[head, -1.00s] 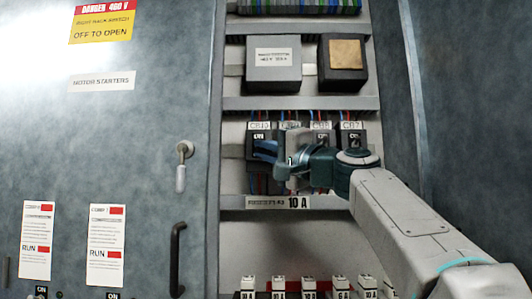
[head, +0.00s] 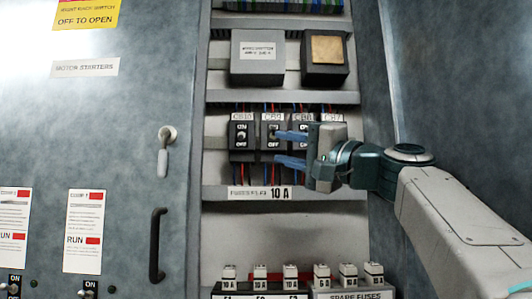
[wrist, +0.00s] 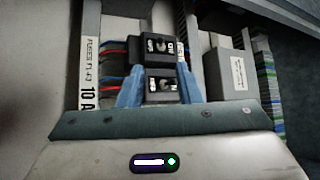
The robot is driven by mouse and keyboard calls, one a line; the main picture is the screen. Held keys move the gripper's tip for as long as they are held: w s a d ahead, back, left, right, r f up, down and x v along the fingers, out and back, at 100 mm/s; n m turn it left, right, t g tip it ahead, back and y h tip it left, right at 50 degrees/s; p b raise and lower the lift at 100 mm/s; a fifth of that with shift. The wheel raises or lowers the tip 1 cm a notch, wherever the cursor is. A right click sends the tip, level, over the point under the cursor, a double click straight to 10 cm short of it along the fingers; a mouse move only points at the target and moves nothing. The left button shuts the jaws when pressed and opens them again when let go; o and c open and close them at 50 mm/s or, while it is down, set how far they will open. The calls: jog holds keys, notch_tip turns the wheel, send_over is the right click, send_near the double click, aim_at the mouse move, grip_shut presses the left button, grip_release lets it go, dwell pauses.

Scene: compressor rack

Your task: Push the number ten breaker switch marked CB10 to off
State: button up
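The CB10 breaker (head: 242,137) is the leftmost dark block in the breaker row, with ON above and OFF below its small toggle. Its toggle is uncovered in the head view, but too small to tell its position surely. CB9 (head: 268,146) stands just right of it. My gripper (head: 279,147) is open and empty, with its two blue fingers one above the other at CB9's right side. In the wrist view the fingers (wrist: 160,82) are either side of a nearer breaker (wrist: 161,90); another breaker (wrist: 152,46), apparently CB10, lies beyond it. Contact cannot be told.
CB8 (head: 302,127) and CB7 (head: 333,127) continue the row to the right, partly behind my gripper. A 10 A label strip (head: 255,193) runs below. Fuses (head: 260,272) stand lower down. The grey cabinet door (head: 110,130) with its handle (head: 157,245) is at left.

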jog(key=shift+v, duration=1.5)
notch_tip(320, 180, down, 26)
jog(key=a+g+h+p, duration=0.1)
jog(key=g+h+p, duration=0.5)
jog(key=h+p, duration=0.25)
jog(key=s+d+f+n+g+h+p, duration=0.2)
jog(key=s+d+f+g+h+p, duration=0.1)
jog(key=s+f, duration=0.5)
jog(key=s+d+f+n+g+h+p, duration=0.3)
jog(key=s+f, duration=0.5)
jog(key=f, duration=0.3)
jog(key=shift+h, duration=0.45)
jog(key=shift+s, duration=0.1)
